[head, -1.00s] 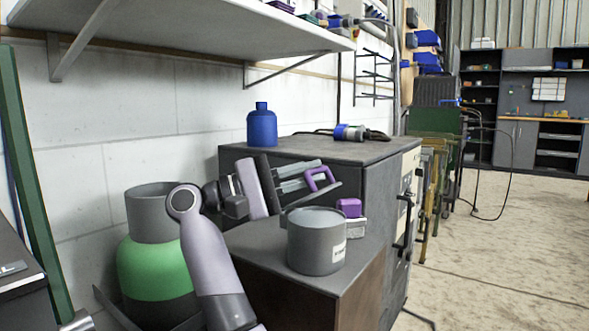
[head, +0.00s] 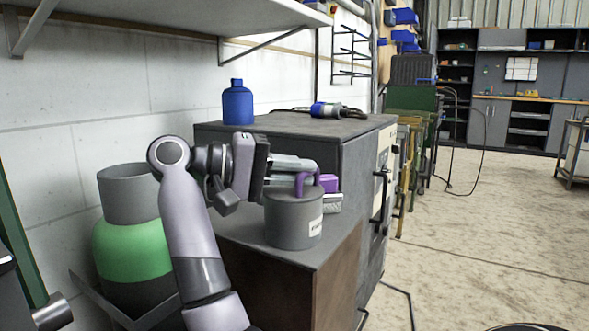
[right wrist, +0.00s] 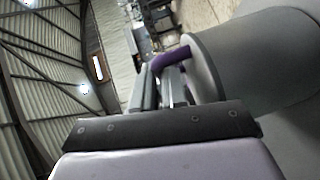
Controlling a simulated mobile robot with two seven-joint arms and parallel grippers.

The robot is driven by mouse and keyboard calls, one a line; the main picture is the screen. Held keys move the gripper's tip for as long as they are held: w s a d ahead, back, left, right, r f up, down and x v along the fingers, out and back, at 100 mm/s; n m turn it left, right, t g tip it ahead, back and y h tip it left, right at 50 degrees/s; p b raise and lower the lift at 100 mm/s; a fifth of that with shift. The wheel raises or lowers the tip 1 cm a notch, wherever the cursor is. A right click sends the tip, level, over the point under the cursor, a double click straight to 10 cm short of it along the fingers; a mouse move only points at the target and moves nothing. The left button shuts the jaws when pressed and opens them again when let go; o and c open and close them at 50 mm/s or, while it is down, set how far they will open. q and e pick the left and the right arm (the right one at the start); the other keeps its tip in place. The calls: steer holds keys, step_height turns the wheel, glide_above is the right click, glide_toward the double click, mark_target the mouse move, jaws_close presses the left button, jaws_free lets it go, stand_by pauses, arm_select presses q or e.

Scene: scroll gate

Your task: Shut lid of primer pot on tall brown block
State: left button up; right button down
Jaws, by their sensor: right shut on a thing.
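The grey primer pot (head: 292,228) with a white label stands upright on the tall brown block (head: 325,275). Its lid (head: 284,193) lies over the pot's mouth and looks about level. Whether it is fully seated I cannot tell. My right gripper (head: 308,168) is shut on the lid's purple handle (head: 301,181), coming in from the left above the pot. In the right wrist view the fingers (right wrist: 165,85) grip the purple handle (right wrist: 171,58), with the lid's rim (right wrist: 203,68) against the pot (right wrist: 262,65). My left gripper is not in view.
A grey cabinet (head: 350,150) behind carries a blue bottle (head: 238,103) and a cable plug (head: 327,110). A green and grey container (head: 131,240) stands at left. Open floor lies at right.

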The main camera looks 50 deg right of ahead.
steer(key=shift+s+f, duration=0.1)
steer(key=shift+s, duration=0.15)
steer(key=c, duration=1.4)
jaws_free()
steer(key=shift+c, duration=0.2)
steer(key=shift+s, duration=0.1)
steer(key=shift+w+a+r, duration=0.2)
steer(key=shift+w+a, duration=0.1)
steer(key=shift+w, duration=0.1)
steer(key=f+p+v, duration=0.1)
steer(key=v, duration=0.5)
steer(key=shift+r+p, duration=0.4)
steer(key=shift+r, duration=0.05)
steer(key=shift+a, duration=0.15)
